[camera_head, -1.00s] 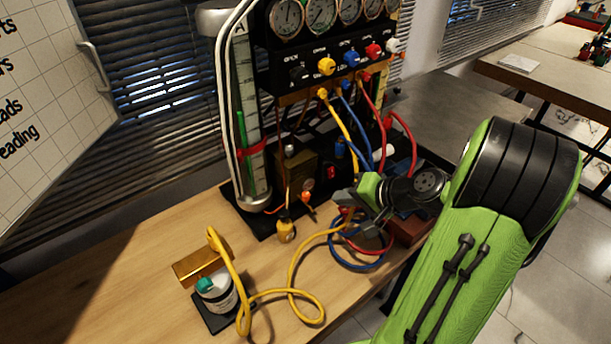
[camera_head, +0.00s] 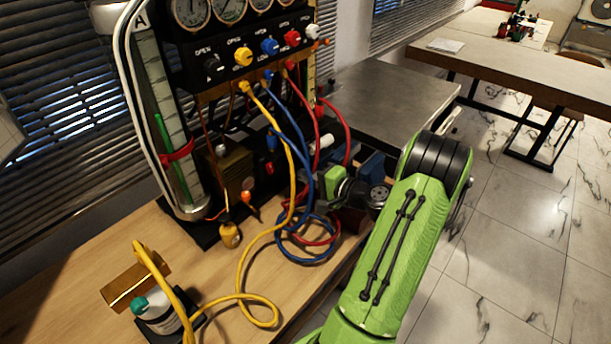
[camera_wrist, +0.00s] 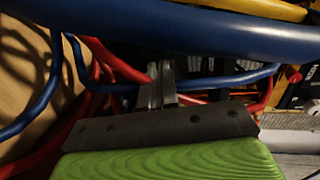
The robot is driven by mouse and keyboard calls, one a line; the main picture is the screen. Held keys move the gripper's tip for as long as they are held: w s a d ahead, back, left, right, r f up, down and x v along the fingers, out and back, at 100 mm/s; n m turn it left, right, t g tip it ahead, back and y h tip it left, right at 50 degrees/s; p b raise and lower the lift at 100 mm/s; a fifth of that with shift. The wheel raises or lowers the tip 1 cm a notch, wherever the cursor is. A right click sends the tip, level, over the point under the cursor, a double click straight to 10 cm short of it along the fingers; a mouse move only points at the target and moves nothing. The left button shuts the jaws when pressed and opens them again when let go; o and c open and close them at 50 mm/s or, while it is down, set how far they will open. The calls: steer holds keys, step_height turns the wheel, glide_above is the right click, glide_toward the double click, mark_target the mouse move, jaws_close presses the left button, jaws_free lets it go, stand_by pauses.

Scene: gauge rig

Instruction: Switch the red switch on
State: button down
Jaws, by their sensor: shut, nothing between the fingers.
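The red switch (camera_head: 270,168) is a small red rocker low on the front of the dark gauge rig (camera_head: 205,65), behind the hoses, in the head view. Whether it is on or off is too small to tell. My gripper (camera_head: 319,187) is to the right of the switch, apart from it, among the blue and red hoses. Its tips are partly hidden there. In the wrist view its dark fingers (camera_wrist: 161,84) are together with nothing between them. A thick blue hose (camera_wrist: 190,30) crosses close in front of the wrist camera. I cannot make out the switch in that view.
A yellow hose (camera_head: 244,265) and coiled blue and red hoses (camera_head: 300,245) lie on the wooden table (camera_head: 85,262). A grey table (camera_head: 385,95) is behind on the right. The tiled floor at right is clear.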

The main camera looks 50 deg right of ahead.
mark_target(271, 163)
steer(key=x, duration=1)
steer(key=shift+w, duration=0.1)
